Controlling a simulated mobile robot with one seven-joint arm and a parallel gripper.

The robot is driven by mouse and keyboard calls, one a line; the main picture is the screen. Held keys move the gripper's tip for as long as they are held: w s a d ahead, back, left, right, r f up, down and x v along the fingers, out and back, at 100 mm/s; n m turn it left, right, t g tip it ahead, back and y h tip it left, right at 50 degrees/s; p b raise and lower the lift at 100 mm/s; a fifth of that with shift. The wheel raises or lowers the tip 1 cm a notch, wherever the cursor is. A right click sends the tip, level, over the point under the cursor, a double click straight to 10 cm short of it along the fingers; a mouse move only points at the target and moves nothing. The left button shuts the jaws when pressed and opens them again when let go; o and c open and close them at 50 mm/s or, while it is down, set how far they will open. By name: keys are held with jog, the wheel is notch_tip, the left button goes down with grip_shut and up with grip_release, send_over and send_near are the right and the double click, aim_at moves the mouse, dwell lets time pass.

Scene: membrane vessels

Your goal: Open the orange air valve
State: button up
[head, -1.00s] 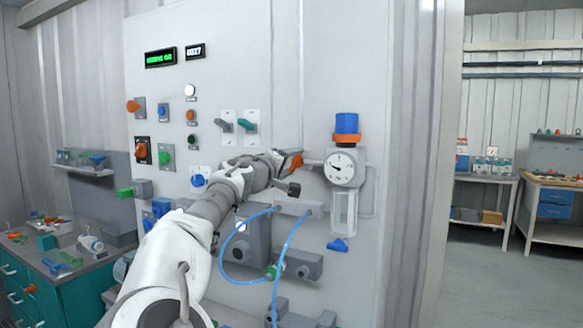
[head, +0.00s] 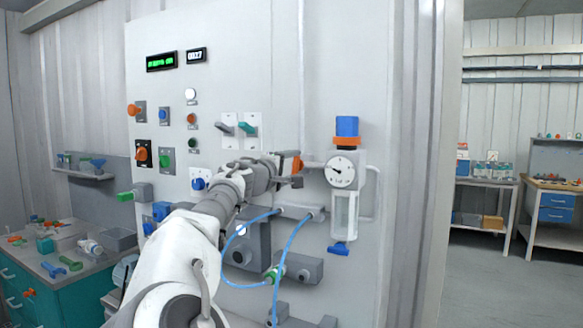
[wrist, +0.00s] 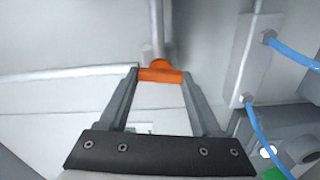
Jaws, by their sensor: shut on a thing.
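The orange air valve handle (head: 298,163) is on the pipe just left of the pressure gauge, on the grey panel. In the wrist view the orange handle (wrist: 161,76) lies crosswise between my two fingertips, with its stem and a grey pipe behind it. My gripper (wrist: 161,73) is shut on this handle, one finger at each end. In the head view my arm reaches up from the lower left, and my gripper (head: 290,168) partly hides the handle.
The round gauge (head: 341,170) with a blue-topped orange regulator (head: 346,130) is close to the right. Blue hoses (head: 288,250) loop below my gripper. Switches and knobs (head: 247,130) sit to the upper left. The panel above the handle is clear.

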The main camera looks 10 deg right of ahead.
jog(key=o, duration=1.4)
jog(key=b+v, duration=0.3)
jog(key=v, duration=1.4)
jog(key=shift+s+a, duration=0.1)
jog(key=shift+s, duration=0.05)
